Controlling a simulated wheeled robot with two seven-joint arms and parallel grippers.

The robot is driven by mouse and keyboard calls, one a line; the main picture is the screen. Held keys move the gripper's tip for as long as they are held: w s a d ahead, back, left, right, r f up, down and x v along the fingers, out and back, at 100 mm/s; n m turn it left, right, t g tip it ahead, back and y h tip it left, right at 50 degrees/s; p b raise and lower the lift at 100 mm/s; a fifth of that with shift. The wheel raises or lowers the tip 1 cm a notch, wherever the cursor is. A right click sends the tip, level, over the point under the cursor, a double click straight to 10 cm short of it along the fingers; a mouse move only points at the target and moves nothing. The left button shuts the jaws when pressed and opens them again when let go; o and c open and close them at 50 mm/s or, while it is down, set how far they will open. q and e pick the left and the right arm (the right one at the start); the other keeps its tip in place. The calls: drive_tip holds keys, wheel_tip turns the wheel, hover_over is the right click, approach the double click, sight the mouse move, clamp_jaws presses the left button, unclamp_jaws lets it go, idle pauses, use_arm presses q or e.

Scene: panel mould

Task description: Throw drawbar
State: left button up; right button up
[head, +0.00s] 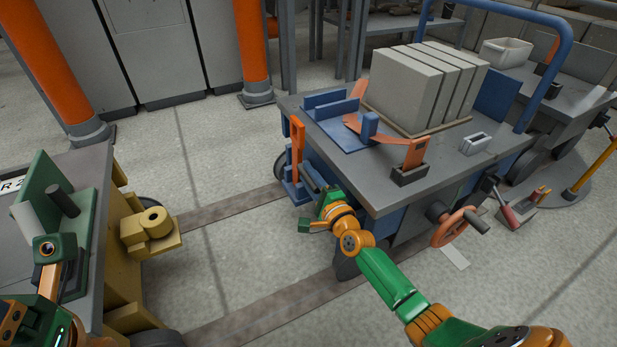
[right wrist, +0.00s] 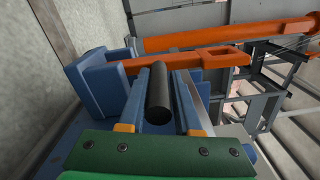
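An orange bar (head: 297,142), which looks like the drawbar, stands at the left end of the blue-sided cart (head: 420,195), by a blue bracket (head: 291,188). In the right wrist view an orange bar with a square loop (right wrist: 222,52) lies beyond the fingers. My right gripper (head: 318,190) is low at that cart end. In the right wrist view its two fingers (right wrist: 168,85) lie on either side of a black cylindrical grip (right wrist: 159,95); a thin gap shows on the right. My left arm is at the lower left; its fingers cannot be made out.
A yellow coupling (head: 150,228) juts from the left vehicle (head: 88,170) toward the cart, with open floor between them. Grey panels (head: 425,85) stand on the cart top. An orange handwheel (head: 455,228) is on its near side. Orange posts (head: 250,45) stand behind.

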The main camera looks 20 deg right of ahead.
drive_tip(key=o, duration=0.3)
